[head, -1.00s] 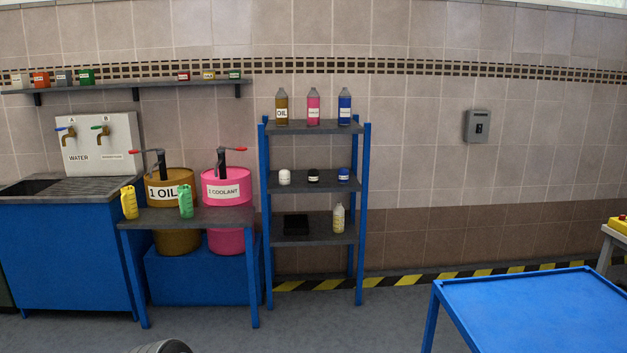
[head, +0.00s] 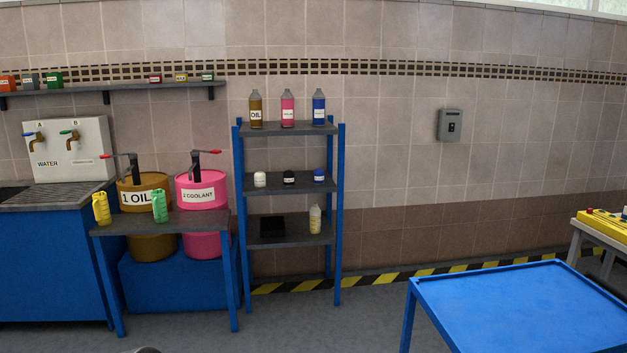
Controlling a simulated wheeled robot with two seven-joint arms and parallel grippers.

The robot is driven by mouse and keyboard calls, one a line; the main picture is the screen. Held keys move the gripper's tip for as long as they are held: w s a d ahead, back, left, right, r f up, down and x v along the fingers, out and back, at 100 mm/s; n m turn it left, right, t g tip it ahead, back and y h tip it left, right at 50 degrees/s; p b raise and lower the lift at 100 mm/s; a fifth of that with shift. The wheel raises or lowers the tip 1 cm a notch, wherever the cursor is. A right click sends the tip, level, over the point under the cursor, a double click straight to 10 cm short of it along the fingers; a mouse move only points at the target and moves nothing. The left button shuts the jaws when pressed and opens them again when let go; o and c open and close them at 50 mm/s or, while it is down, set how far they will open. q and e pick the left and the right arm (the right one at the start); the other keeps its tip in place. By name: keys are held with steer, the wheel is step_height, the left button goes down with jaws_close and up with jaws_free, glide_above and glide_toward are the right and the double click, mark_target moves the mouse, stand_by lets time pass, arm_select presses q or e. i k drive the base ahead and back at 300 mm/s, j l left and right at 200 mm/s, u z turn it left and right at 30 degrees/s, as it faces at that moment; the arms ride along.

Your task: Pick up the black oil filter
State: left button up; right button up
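The black oil filter (head: 289,177) stands upright on the middle shelf of the blue-framed shelf rack (head: 290,240) in the head view. It is small and dark with a pale label. A white filter (head: 260,179) stands to its left and a blue filter (head: 319,175) to its right, both apart from it. Neither of my grippers is in view.
A blue table (head: 530,300) stands at the lower right. A bench (head: 165,222) with oil and coolant drums stands left of the rack. The top shelf holds bottles (head: 287,108); the lower shelf holds a black tray (head: 272,227) and a bottle (head: 315,219). Floor before the rack looks clear.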

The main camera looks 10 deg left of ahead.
mark_target(289, 178)
steer(key=i+j+u, duration=0.25)
steer(key=i, duration=0.2)
steer(key=i+j+u, duration=0.2)
steer(key=i, duration=0.25)
steer(key=i+j+u, duration=0.25)
steer(key=i, duration=0.2)
steer(key=i+z, duration=0.2)
steer(key=i, duration=0.45)
steer(key=i+z, duration=0.15)
steer(key=i, duration=0.5)
steer(key=i+j+z, duration=0.2)
steer(key=i, duration=0.4)
steer(key=i+l, duration=0.15)
steer(key=i, duration=0.2)
steer(key=i+l+z, duration=0.1)
steer(key=i, duration=0.25)
steer(key=i+l, duration=0.2)
steer(key=i, duration=0.2)
steer(key=i+l+u, duration=0.2)
steer(key=l+u, duration=0.15)
steer(key=l, duration=0.15)
steer(key=i+l+u, duration=0.3)
steer(key=l, duration=0.2)
steer(key=l+u, duration=0.35)
steer(key=l, duration=0.2)
steer(key=l+u, duration=0.3)
steer(key=l, duration=0.25)
steer(key=l+u, duration=0.2)
steer(key=l, duration=0.45)
steer(key=k, duration=0.05)
